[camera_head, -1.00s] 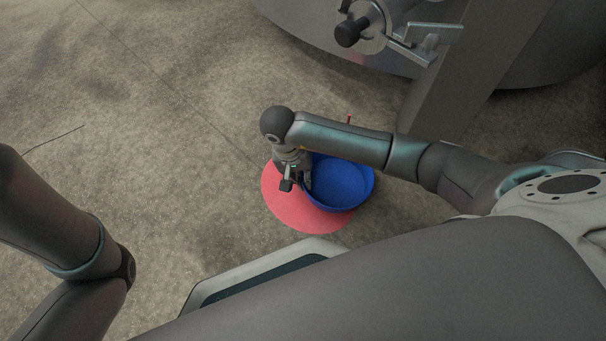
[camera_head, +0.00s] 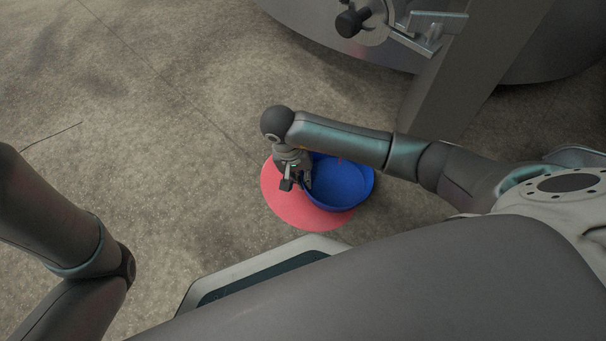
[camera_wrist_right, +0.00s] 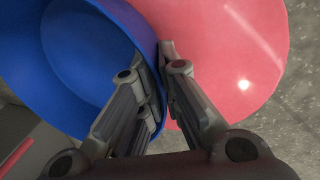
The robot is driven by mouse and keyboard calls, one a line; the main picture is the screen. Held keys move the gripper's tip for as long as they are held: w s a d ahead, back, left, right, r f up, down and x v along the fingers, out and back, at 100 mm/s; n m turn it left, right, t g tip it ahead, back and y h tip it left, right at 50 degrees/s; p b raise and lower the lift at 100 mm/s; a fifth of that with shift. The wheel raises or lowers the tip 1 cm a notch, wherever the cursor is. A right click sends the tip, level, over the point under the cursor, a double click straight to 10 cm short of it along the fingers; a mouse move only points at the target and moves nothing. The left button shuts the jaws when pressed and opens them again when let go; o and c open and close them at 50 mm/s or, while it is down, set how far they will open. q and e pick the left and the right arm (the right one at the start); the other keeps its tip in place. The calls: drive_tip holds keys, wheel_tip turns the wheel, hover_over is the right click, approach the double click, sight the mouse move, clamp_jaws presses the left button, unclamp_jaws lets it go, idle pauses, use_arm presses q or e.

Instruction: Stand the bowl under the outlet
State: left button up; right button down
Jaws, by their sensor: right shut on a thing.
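The blue bowl (camera_head: 340,185) is in the middle of the head view, partly behind my right forearm. It overlaps the right side of a flat red disc (camera_head: 290,205). My right gripper (camera_head: 298,184) is shut on the bowl's near-left rim. In the right wrist view, the rim of the bowl (camera_wrist_right: 85,50) runs between the two fingers (camera_wrist_right: 160,105). Whether the bowl touches the disc or hangs above it I cannot tell. At the top, a metal fitting (camera_head: 425,35) with a black knob sits on the tank; which part is the outlet is unclear. My left gripper is out of view.
A large grey tank (camera_head: 310,30) and a slanted grey leg (camera_head: 465,80) stand at the top right. The concrete floor (camera_head: 170,130) is clear to the left of the disc. A thin dark line (camera_head: 55,137) lies on the floor at far left.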

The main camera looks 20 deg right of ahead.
drive_tip(key=shift+f, duration=0.15)
drive_tip(key=c, duration=1.5)
unclamp_jaws()
drive_tip(key=shift+c, duration=0.2)
drive_tip(key=v, duration=1.2)
